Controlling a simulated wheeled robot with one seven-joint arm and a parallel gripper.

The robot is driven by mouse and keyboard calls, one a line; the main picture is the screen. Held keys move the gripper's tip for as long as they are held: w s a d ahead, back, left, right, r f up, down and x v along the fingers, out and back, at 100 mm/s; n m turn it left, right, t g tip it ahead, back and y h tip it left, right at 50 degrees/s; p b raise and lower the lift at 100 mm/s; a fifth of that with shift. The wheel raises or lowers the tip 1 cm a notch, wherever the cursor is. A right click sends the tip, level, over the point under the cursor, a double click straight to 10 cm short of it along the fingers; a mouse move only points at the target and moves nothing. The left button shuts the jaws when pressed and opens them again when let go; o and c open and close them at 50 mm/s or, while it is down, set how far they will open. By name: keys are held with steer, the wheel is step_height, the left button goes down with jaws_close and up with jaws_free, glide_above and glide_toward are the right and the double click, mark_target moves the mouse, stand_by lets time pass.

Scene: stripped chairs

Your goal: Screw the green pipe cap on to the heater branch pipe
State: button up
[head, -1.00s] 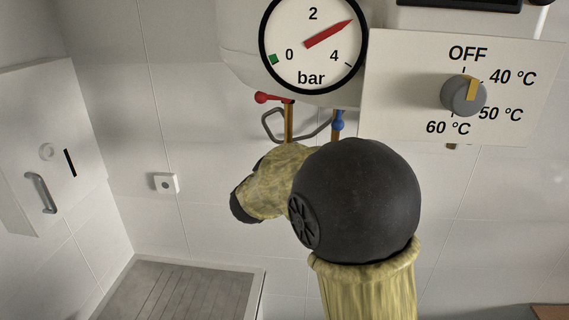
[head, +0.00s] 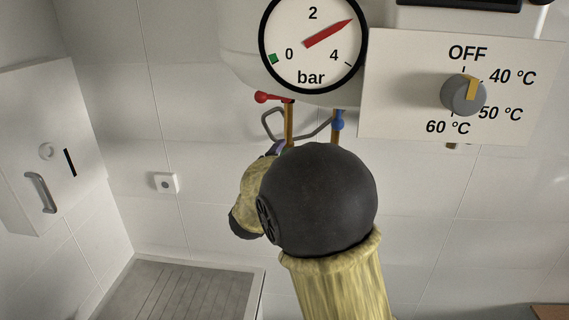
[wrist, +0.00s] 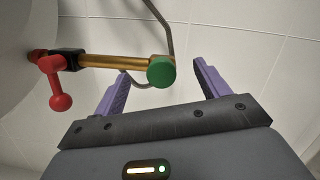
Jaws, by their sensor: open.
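The green pipe cap (wrist: 161,71) sits at the free end of the brass heater branch pipe (wrist: 115,61) in the wrist view. Whether its thread is fully engaged cannot be told. My gripper (wrist: 161,66) is open, with its purple fingers to either side of the cap in the picture and no visible contact. In the head view the brass pipe (head: 289,124) hangs below the heater; its lower end and the cap are hidden behind my arm. Only a bit of purple finger (head: 275,148) shows there.
A red valve handle (wrist: 58,84) is on the pipe near the heater body. A bent grey tube (head: 270,126) passes close behind the pipe. A blue valve (head: 338,120) is to the right. The gauge (head: 313,45) and dial panel (head: 410,95) are above.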

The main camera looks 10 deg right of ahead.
steer(key=n+t, duration=0.1)
steer(key=n, duration=0.5)
steer(key=shift+w, duration=0.1)
steer(key=shift+w+d+f, duration=0.1)
steer(key=shift+w+d, duration=0.2)
steer(key=shift+w, duration=0.5)
steer(key=shift+w+d, duration=0.25)
steer(key=shift+w, duration=0.55)
jaws_close()
steer(key=shift+c, duration=1.6)
jaws_free()
steer(key=shift+s, duration=0.1)
